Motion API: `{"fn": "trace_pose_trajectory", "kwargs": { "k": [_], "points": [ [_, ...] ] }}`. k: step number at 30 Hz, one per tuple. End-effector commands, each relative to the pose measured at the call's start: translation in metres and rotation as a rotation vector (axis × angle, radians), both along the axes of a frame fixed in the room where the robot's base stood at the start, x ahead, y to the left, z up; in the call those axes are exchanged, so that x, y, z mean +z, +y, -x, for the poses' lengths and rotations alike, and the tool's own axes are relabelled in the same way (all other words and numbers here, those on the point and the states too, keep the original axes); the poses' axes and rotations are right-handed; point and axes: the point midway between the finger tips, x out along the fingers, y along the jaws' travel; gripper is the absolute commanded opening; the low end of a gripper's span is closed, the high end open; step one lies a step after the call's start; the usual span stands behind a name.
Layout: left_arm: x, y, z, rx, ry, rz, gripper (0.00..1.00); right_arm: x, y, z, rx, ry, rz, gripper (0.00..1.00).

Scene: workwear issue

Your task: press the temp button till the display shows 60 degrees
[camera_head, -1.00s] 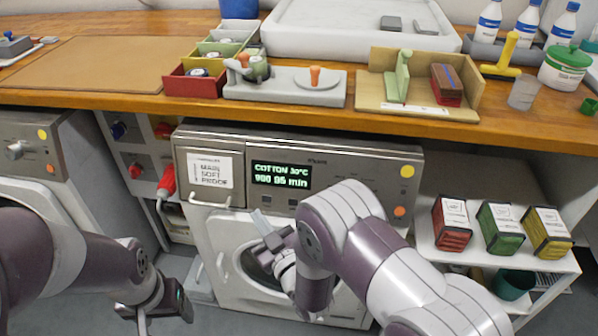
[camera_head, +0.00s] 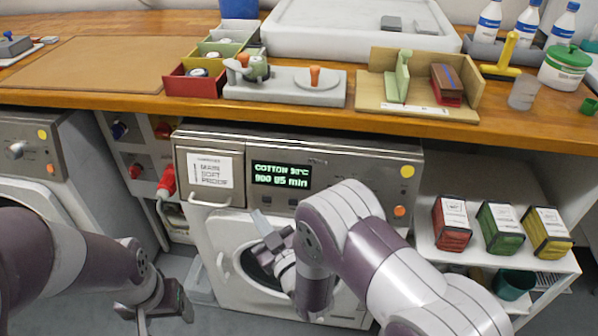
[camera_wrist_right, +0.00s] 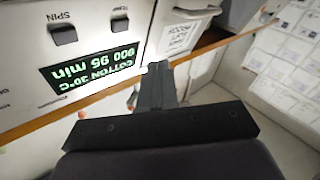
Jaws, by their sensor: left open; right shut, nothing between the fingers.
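The washing machine's display (camera_head: 281,176) is lit green and reads COTTON, apparently 30°C, with a spin figure and minutes below. It also shows upside down in the right wrist view (camera_wrist_right: 95,70). The temp button (camera_wrist_right: 118,25) and the spin button (camera_wrist_right: 63,35) are dark and sit beside the display there. In the head view the temp button (camera_head: 265,200) is under the display. My right gripper (camera_head: 262,222) is shut and empty, just below the temp button; its fingers (camera_wrist_right: 158,75) appear apart from it. My left gripper (camera_head: 142,318) is open, low at left, away from the panel.
A drawer with a paper label (camera_head: 211,170) and a handle is left of the display. The round door (camera_head: 235,262) is below the panel. The wooden counter (camera_head: 370,122) overhangs the machine. A shelf with several coloured boxes (camera_head: 452,222) stands at right.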

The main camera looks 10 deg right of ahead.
Motion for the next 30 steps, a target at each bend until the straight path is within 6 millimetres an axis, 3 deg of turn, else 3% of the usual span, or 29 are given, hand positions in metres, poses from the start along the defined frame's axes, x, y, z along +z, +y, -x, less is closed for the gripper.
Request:
{"fn": "trace_pose_trajectory", "kwargs": {
  "k": [5,8,13,18,21,25,30],
  "points": [
    [0.005,0.000,0.000,0.000,0.000,0.000,0.74,0.005,0.002,0.001,0.004,0.000,0.000,0.00],
    [0.035,0.000,0.000,0.000,0.001,0.000,0.74,0.021,0.010,0.012,0.031,0.032,0.003,0.00],
    [0.053,0.000,0.000,0.000,-0.001,0.000,0.74,0.016,0.015,0.030,0.065,0.287,-0.481,0.00],
    [0.053,0.000,0.000,0.000,0.000,0.000,0.74,0.009,0.014,0.036,0.074,0.510,-0.977,0.00],
    [0.052,0.000,0.000,0.000,0.000,0.000,0.74,0.008,0.013,0.035,0.078,0.590,-1.183,0.00],
    [0.052,0.000,0.000,0.000,0.000,0.000,0.74,0.009,0.012,0.035,0.083,0.645,-1.323,0.00],
    [0.052,0.000,0.000,0.000,0.000,0.000,0.74,0.009,0.012,0.035,0.084,0.657,-1.351,0.00]
  ]
}}
